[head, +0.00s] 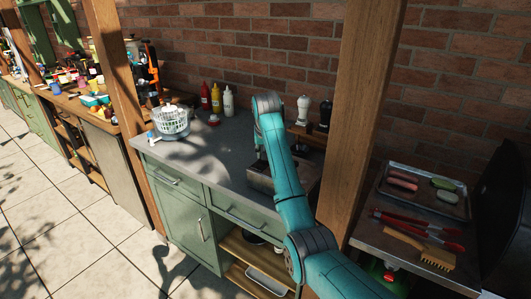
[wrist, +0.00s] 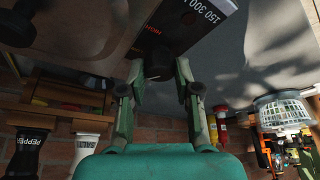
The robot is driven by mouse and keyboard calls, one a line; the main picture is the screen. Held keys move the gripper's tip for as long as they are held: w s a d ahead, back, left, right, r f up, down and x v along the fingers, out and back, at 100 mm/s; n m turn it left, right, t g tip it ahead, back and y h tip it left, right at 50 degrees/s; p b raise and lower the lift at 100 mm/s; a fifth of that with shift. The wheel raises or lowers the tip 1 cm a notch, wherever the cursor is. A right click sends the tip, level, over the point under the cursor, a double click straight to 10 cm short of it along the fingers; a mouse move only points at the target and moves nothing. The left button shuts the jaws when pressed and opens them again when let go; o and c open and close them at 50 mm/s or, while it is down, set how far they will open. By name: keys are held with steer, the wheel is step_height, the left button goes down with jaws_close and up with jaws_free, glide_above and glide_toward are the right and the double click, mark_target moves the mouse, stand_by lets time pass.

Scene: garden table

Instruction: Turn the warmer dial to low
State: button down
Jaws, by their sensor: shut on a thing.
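The warmer (head: 257,180) is a low metal box on the grey counter in the head view, partly hidden behind my arm. In the wrist view its black panel (wrist: 205,18) carries white numbers, "150 300", and red lettering, seen upside down. The dark dial (wrist: 157,62) sits below the panel, between my fingertips. My gripper (wrist: 160,75) is shut on the dial, with one finger on each side. The dial's pointer and its setting cannot be made out. In the head view the arm hides my gripper and the dial.
Pepper and salt mills (head: 304,108) stand on a wooden shelf behind the warmer. Sauce bottles (head: 216,98) and a white basket (head: 171,122) stand farther left on the counter. A wooden post (head: 362,110) rises right of my arm. A tray (head: 424,188) and tongs lie beyond it.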

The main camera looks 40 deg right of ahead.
steer(key=m+g, duration=0.1)
steer(key=m, duration=0.2)
steer(key=m+h, duration=0.1)
steer(key=m, duration=0.1)
steer(key=shift+w+a+m+g, duration=0.1)
steer(key=shift+m+g, duration=0.3)
steer(key=shift+f, duration=0.1)
stand_by(0.3)
steer(key=c, duration=0.8)
jaws_free()
steer(key=shift+c, duration=0.2)
steer(key=shift+h, duration=0.3)
steer(key=v, duration=0.7)
steer(key=shift+r, duration=0.3)
